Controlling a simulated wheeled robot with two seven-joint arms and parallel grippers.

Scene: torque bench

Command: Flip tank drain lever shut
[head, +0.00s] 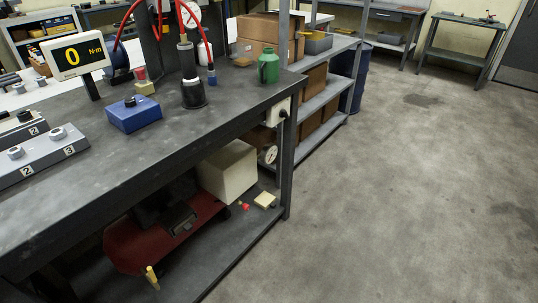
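A red tank (150,240) lies on the lower shelf of the bench, partly in shadow under dark machinery. A small yellow lever (152,278) stands roughly upright at the tank's near end, close to the shelf; it looks like the drain lever. Whether it is open or shut I cannot tell at this size. Neither of my grippers is in view.
The grey bench top (200,130) overhangs the tank. A cream box (228,175), a gauge (268,155) and a small red item (244,206) are near the bench's right end. A blue box (133,115) and a torque display (76,54) are above. The floor (400,200) to the right is clear.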

